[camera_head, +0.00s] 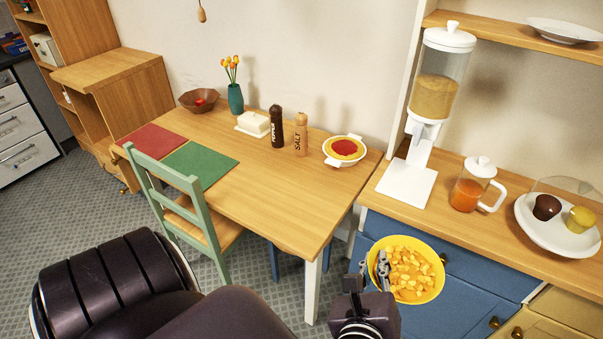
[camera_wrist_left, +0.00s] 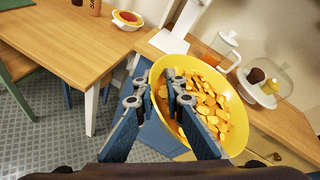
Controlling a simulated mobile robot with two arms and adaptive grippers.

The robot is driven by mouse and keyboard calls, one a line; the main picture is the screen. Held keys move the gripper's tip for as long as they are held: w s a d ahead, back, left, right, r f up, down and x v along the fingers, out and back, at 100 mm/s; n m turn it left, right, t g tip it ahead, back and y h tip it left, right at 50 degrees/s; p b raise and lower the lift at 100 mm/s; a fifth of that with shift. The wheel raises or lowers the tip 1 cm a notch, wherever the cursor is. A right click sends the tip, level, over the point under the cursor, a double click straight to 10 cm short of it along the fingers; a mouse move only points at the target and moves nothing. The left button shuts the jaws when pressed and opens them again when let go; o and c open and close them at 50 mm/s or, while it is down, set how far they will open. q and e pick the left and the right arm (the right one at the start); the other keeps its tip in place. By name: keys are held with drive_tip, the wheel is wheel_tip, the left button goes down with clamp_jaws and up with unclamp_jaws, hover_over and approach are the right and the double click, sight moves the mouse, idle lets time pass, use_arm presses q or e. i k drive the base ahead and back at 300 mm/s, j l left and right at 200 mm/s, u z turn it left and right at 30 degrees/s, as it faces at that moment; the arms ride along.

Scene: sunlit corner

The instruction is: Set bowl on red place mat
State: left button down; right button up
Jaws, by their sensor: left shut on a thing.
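A yellow bowl (camera_head: 436,279) full of yellow chips is held in the air in front of the blue cabinet in the head view. My left gripper (camera_head: 378,268) is shut on its left rim. In the left wrist view the fingers (camera_wrist_left: 158,100) straddle the near-left rim of the bowl (camera_wrist_left: 238,133), and the bowl looks tilted there. The red place mat (camera_head: 150,141) lies bare on the far left end of the wooden table, far to the left of the bowl. My right gripper is not seen.
A green mat (camera_head: 201,165) lies beside the red one. The table (camera_head: 272,195) holds a vase (camera_head: 235,99), butter dish (camera_head: 253,123), pepper mill (camera_head: 276,126), salt mill (camera_head: 300,134), white dish (camera_head: 345,150) and brown bowl (camera_head: 200,99). A green chair (camera_head: 201,210) stands at the front edge.

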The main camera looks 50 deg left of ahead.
sight(156, 143)
drive_tip(key=j+u, duration=0.4)
drive_tip(key=i+j+u, duration=0.1)
drive_tip(key=j+u, duration=0.3)
drive_tip(key=i+j, duration=0.15)
drive_tip(key=j, duration=0.3)
drive_tip(key=i+j+u, duration=0.1)
drive_tip(key=j, duration=0.3)
drive_tip(key=i+j, duration=0.25)
drive_tip(key=j, duration=0.2)
drive_tip(key=i+j+u, duration=0.15)
drive_tip(key=j, duration=0.25)
drive_tip(key=i+j, duration=0.25)
drive_tip(key=j, duration=0.2)
drive_tip(key=i+j+u, duration=0.1)
drive_tip(key=j, duration=0.3)
drive_tip(key=i, duration=0.1)
